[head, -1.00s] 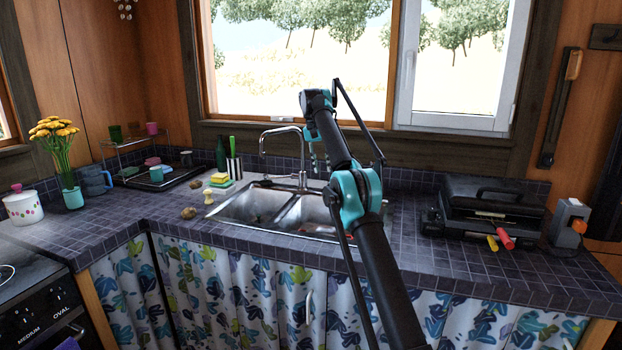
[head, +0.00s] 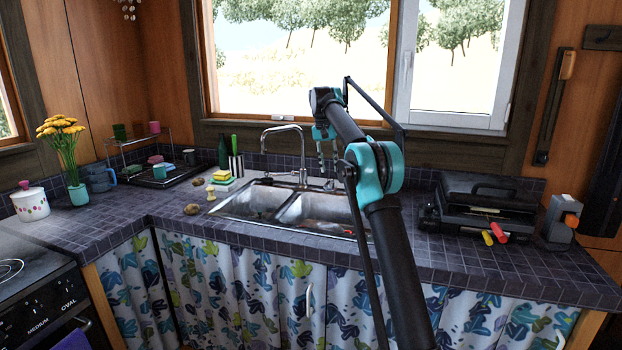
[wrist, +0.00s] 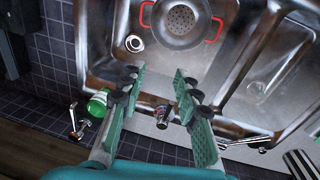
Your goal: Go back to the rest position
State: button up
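My gripper (wrist: 158,80) is open and empty in the wrist view, its two teal fingers spread apart. It hangs above the back edge of the double sink (wrist: 62,45). In the head view my gripper (head: 328,170) points down over the right part of the sink (head: 240,212), partly hidden behind my arm. No object is between the fingers.
A colander with red handles (wrist: 181,20) lies in the sink in the wrist view. A tap (head: 282,128) rises behind the sink. A black grill (head: 480,205) stands on the right counter, and a flower vase (head: 78,195) on the left. Counter beside the sink's left is partly clear.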

jog(key=s+d+f+n+t, duration=0.1)
jog(key=s+d+f, duration=0.2)
jog(key=s, duration=0.4)
jog(key=s+d+f+y, duration=0.1)
jog(key=s+d+f, duration=0.2)
jog(key=s, duration=0.4)
jog(key=s+d+f+n+t, duration=0.1)
jog(key=s+d+f, duration=0.2)
jog(key=s, duration=0.4)
jog(key=s+d+f, duration=0.1)
jog(key=s+f, duration=0.5)
jog(key=s, duration=0.4)
jog(key=s+d+f+t, duration=0.1)
jog(key=s+f, duration=0.5)
jog(key=s, duration=0.4)
jog(key=s+d+f+n+t, duration=0.1)
jog(key=s+f, duration=0.5)
jog(key=s, duration=0.4)
jog(key=shift+s+y, duration=0.15)
jog(key=shift+y, duration=0.15)
